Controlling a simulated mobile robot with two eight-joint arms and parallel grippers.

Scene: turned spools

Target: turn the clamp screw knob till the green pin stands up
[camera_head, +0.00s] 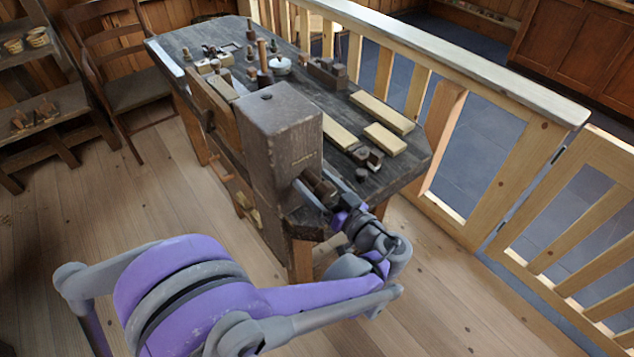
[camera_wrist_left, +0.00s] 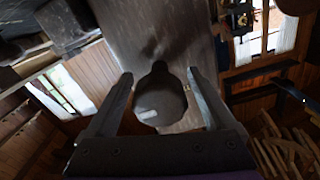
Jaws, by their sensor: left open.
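The clamp screw knob (camera_head: 322,190) is a dark brown turned wooden piece on the near side of the big wooden block (camera_head: 280,130) at the bench's end. In the left wrist view the knob (camera_wrist_left: 160,100) is a dark rounded shape with a pale patch. My left gripper (camera_head: 317,184) is open, with one finger on each side of the knob. In the wrist view gaps show between the knob and both fingers (camera_wrist_left: 159,76). I cannot make out a green pin in either view. My right gripper is not in view.
The dark workbench (camera_head: 345,100) carries pale wooden bars (camera_head: 382,112), small dark blocks (camera_head: 367,157), a white lidded pot (camera_head: 281,65) and several tools. A wooden railing (camera_head: 450,60) runs behind and right of it. A chair (camera_head: 125,85) stands left.

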